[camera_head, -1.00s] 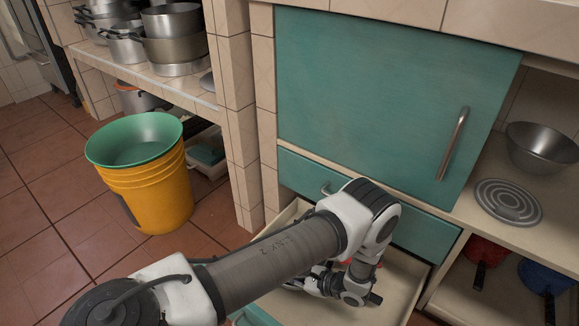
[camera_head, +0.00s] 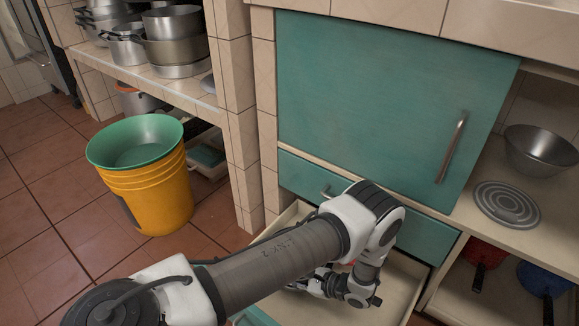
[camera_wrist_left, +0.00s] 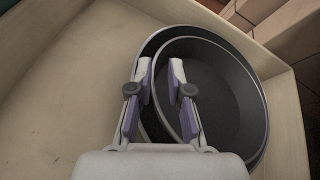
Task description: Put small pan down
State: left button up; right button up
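Two dark round pans lie nested in the open drawer, seen in the left wrist view. The small pan (camera_wrist_left: 225,95) sits inside the larger pan (camera_wrist_left: 259,138). My left gripper (camera_wrist_left: 161,75) is open above their left side, its fingers apart with the pan rims showing between them. I cannot tell whether the fingers touch a rim. In the head view my left gripper (camera_head: 318,284) is low inside the drawer (camera_head: 402,285), and my arm hides most of the pans. My right gripper is not in view.
A teal cabinet door (camera_head: 385,100) stands above the drawer. A metal bowl (camera_head: 540,150) and a round grey lid (camera_head: 507,204) are on the right shelf, with red and blue pans below. A yellow bucket (camera_head: 155,200) stands on the floor at left.

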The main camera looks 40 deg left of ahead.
pick_arm(q)
jog(key=p+v, duration=0.3)
jog(key=v, duration=0.8)
